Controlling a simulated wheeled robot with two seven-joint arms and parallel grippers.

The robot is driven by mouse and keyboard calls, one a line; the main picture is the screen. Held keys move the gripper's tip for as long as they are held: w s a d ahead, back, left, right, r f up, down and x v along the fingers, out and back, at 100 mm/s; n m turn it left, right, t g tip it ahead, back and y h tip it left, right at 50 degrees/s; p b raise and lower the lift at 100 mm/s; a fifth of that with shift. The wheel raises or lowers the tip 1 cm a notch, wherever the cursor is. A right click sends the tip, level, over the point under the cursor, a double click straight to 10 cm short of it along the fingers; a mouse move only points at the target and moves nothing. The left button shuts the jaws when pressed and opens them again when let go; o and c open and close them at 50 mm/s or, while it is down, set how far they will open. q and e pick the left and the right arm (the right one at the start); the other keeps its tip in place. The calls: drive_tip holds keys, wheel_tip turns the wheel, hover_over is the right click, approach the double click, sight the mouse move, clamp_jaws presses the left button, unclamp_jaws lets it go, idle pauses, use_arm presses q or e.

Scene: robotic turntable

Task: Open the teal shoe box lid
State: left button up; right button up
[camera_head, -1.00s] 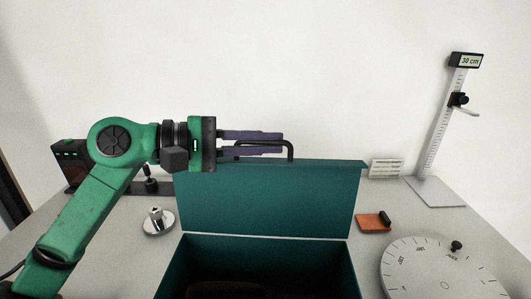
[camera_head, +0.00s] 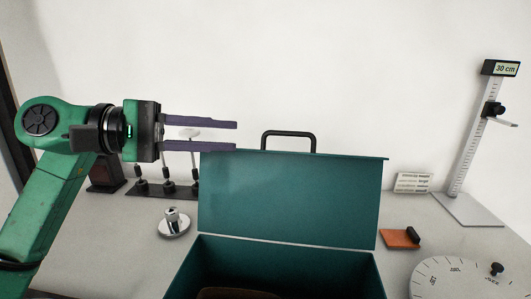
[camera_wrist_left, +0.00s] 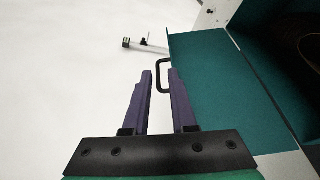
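The teal shoe box (camera_head: 186,272) stands on the table with its lid (camera_head: 290,202) raised upright at the back. A black handle (camera_head: 288,135) sticks up from the lid's top edge. Inside the box is a dark brown thing, mostly cut off by the frame. My left gripper (camera_head: 236,136) is open and empty, left of the handle and by the lid's upper left corner. My right gripper is not in view.
A round dial (camera_head: 460,281) and an orange pad (camera_head: 400,238) lie right of the box. A height gauge (camera_head: 470,165) stands at the back right. A metal knob on a disc (camera_head: 173,224) and a row of switches (camera_head: 165,188) are on the left.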

use_arm(q)
drive_tip(key=shift+v, duration=1.65)
